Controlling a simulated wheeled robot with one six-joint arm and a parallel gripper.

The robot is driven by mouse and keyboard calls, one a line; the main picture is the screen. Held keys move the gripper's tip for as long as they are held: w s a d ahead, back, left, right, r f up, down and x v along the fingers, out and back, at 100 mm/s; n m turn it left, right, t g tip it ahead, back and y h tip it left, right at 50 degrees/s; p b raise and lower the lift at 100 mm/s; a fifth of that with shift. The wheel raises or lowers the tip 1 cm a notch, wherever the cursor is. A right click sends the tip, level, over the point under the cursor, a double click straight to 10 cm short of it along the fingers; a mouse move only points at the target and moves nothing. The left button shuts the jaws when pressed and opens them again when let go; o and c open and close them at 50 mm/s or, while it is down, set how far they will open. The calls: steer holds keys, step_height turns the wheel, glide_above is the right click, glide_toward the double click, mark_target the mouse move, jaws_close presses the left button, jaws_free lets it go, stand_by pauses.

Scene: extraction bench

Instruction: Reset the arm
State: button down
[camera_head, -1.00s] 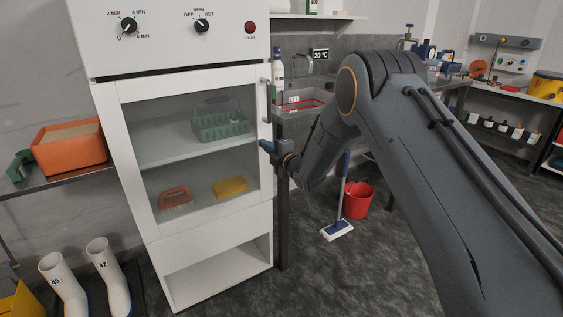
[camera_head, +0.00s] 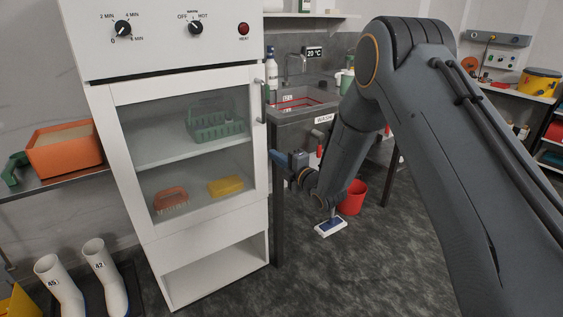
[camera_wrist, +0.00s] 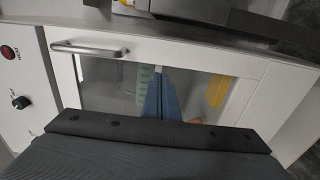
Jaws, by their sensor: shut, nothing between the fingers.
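My gripper (camera_head: 281,158) is at the right of the white cabinet, in front of its door's right edge in the head view. In the wrist view its blue fingers (camera_wrist: 161,95) are together, with nothing between them, and point toward the cabinet door. My arm reaches in from the right and bends down to the gripper. The cabinet door (camera_head: 150,229) looks closed, and its handle (camera_head: 260,98) is at the upper right. The handle also shows at the upper left of the wrist view (camera_wrist: 88,48). I cannot tell whether the fingertips touch the door.
Behind the glass are a green basket (camera_head: 217,125), an orange brush (camera_head: 171,198) and a yellow sponge (camera_head: 226,186). A sink (camera_head: 300,108) stands behind. A red bucket (camera_head: 352,198) and a mop head (camera_head: 330,227) are on the floor. White boots (camera_head: 107,277) stand at left.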

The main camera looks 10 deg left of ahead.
steer(key=s+d+r+m+g+h+p, duration=0.15)
steer(key=s+d+m+h, duration=0.3)
steer(key=d, duration=0.45)
steer(key=s+d+m+g+h, duration=0.2)
steer(key=s+d+m+h, duration=0.15)
steer(key=d+m, duration=0.4)
steer(key=s+d+m+g+h+p, duration=0.1)
steer(key=s+d+m+h, duration=0.3)
steer(key=d, duration=0.7)
steer(key=s+d+r+m+g, duration=0.1)
steer(key=s+d+m+g, duration=0.1)
steer(key=s, duration=0.8)
steer(key=s+d+r+m+g+p, duration=0.1)
steer(key=s+d+m+g, duration=0.2)
steer(key=s, duration=0.7)
steer(key=s+d+r+m+g+h+p, duration=0.1)
steer(key=s+d+m+g, duration=0.2)
steer(key=s+m, duration=0.3)
steer(key=s+d, duration=0.1)
steer(key=s, duration=0.3)
steer(key=shift+d+r, duration=0.2)
steer(key=shift+s, duration=0.1)
